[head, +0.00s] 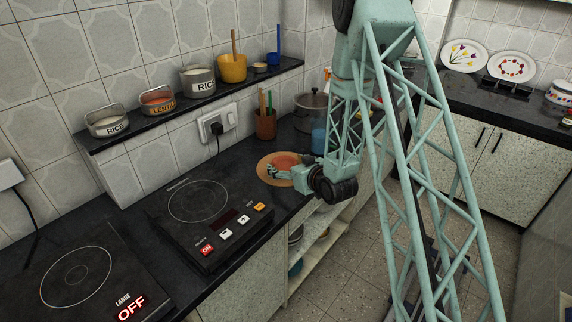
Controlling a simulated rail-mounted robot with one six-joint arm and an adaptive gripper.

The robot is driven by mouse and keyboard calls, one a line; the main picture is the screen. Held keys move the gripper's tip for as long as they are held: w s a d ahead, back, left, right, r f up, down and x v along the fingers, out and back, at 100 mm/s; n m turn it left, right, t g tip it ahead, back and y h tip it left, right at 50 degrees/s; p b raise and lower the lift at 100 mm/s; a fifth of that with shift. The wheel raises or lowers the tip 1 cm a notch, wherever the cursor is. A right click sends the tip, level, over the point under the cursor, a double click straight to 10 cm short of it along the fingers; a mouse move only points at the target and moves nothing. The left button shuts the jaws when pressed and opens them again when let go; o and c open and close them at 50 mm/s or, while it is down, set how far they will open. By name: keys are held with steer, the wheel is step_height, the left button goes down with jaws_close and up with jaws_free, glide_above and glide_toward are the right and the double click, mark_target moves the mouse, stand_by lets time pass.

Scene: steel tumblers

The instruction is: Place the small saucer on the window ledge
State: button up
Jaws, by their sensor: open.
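A small reddish-orange saucer (284,160) appears to lie on a larger tan plate (265,166) on the dark counter, right of the cooktop. My gripper (279,172) is open at the near side of the saucer, over the plate. I cannot tell whether a finger touches the saucer. My gripper and wrist hide part of the plate's right side. A raised dark ledge (150,122) runs along the tiled wall at the left. No window shows in the view.
A brown utensil cup (266,124) and a steel pot (311,108) stand behind the plate. The cooktop (205,220) is left of it.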

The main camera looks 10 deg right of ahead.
steer(key=p+v, duration=0.1)
steer(key=v, duration=1)
steer(key=shift+s+d+r, duration=0.1)
steer(key=shift+s+d, duration=0.05)
steer(key=shift+s, duration=0.1)
steer(key=shift+r, duration=0.1)
stand_by(0.5)
steer(key=s+d+r+g+h, duration=0.1)
steer(key=s+r+g, duration=0.15)
steer(key=r, duration=0.45)
steer(key=s+d+r+g+h, duration=0.15)
steer(key=s+r, duration=0.25)
steer(key=r, duration=0.4)
steer(key=s+r+m+g+h, duration=0.1)
steer(key=s+r+h, duration=0.1)
steer(key=s+r, duration=0.95)
steer(key=s+a+r+g, duration=0.1)
steer(key=s+r, duration=0.1)
steer(key=s, duration=0.9)
steer(key=s+a+r+m+g, duration=0.1)
steer(key=s+a+r, duration=0.1)
steer(key=s, duration=0.8)
steer(key=s+a+r+m+g+y, duration=0.1)
steer(key=s+a+r+g, duration=0.1)
steer(key=s, duration=0.9)
steer(key=shift+s+r, duration=0.35)
steer(key=shift+r, duration=0.1)
steer(key=shift+o, duration=0.2)
